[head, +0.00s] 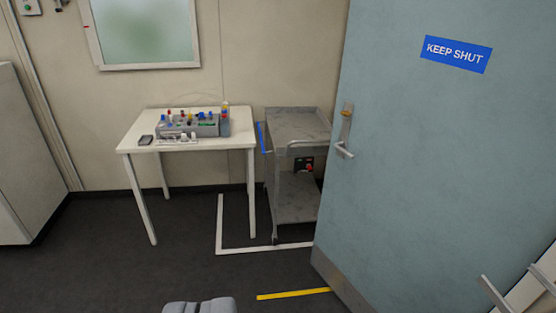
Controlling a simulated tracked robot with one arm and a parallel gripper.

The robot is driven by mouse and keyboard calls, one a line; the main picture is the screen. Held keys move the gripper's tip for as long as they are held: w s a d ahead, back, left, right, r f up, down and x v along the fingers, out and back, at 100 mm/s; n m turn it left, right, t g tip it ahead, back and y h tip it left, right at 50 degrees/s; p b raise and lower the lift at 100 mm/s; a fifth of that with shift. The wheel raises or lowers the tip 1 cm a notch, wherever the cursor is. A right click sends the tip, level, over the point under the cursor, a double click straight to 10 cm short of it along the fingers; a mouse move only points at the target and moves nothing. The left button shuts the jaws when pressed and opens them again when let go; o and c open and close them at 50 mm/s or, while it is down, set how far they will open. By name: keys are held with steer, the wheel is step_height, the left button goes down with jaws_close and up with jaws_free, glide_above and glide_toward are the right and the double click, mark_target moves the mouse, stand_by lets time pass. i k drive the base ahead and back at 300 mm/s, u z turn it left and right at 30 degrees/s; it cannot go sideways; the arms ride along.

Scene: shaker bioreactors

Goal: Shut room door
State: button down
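The room door (430,150) is a large pale blue panel filling the right of the view. It stands ajar at an angle, with its near lower edge above the dark floor. A blue KEEP SHUT sign (456,54) is on its upper part. A lever handle (344,149) with a worn brass-coloured plate (346,120) sits near its left edge. My gripper (200,306) shows only as a grey top at the bottom edge, well to the left of the door and apart from it. Its fingertips are out of frame, so its opening cannot be told.
A white table (235,112) with a rack of tubes (190,126) stands by the back wall. A grey metal cart (300,125) stands beside it, partly behind the door. White tape (219,225) and yellow tape (293,294) mark the floor. A pale cabinet (25,165) is at left. The front floor is clear.

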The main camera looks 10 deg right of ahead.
mark_target(449, 130)
steer(key=z, duration=0.05)
steer(key=i, duration=3.05)
steer(key=z, duration=0.1)
